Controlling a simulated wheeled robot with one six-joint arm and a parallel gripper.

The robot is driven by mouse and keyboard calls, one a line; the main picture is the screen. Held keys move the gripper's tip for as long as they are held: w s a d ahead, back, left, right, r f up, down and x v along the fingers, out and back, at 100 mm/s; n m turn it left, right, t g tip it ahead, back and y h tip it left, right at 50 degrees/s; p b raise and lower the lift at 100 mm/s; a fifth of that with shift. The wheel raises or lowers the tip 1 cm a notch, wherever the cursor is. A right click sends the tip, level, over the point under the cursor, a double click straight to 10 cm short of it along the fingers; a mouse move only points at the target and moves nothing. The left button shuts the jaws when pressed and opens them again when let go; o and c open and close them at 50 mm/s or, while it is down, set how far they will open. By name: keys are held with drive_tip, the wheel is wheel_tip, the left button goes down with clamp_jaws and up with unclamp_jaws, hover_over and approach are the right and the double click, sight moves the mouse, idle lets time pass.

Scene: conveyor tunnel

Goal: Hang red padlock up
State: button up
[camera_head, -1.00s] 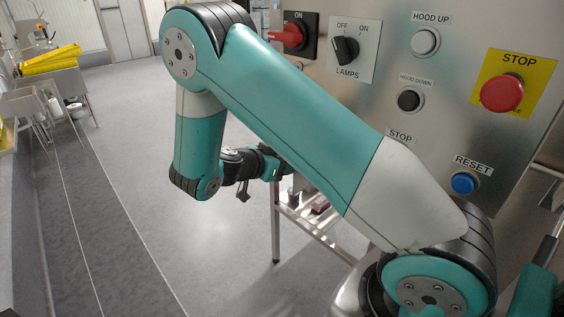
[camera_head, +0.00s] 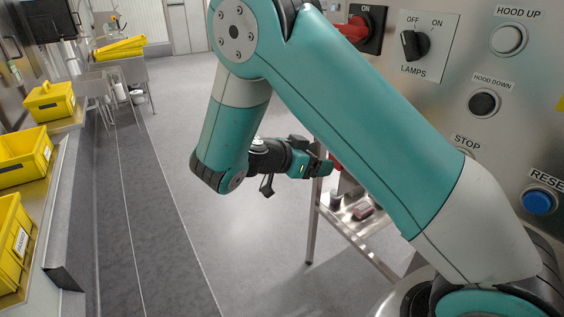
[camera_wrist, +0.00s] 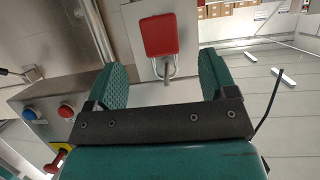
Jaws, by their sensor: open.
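The red padlock (camera_wrist: 160,35) shows in the wrist view just beyond the fingertips, in front of a pale plate (camera_wrist: 131,36). Its metal shackle points down in that picture and appears looped around a grey peg (camera_wrist: 166,72). My gripper (camera_wrist: 163,66) is open, with one teal finger on each side of the shackle and a gap to both. Neither finger touches the red body. In the head view my gripper (camera_head: 326,167) is beyond my arm, with a small red patch (camera_head: 337,163) at its tip, probably the padlock. The contact there is hidden.
A steel panel (camera_head: 455,105) with a red switch, a lamp knob and buttons stands at the right. A metal stand (camera_head: 345,225) with small objects on its shelf is below my gripper. Yellow bins (camera_head: 22,160) line the left. The floor between is clear.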

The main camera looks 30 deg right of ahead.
drive_tip(key=p+v, duration=0.2)
drive_tip(key=v, duration=0.9)
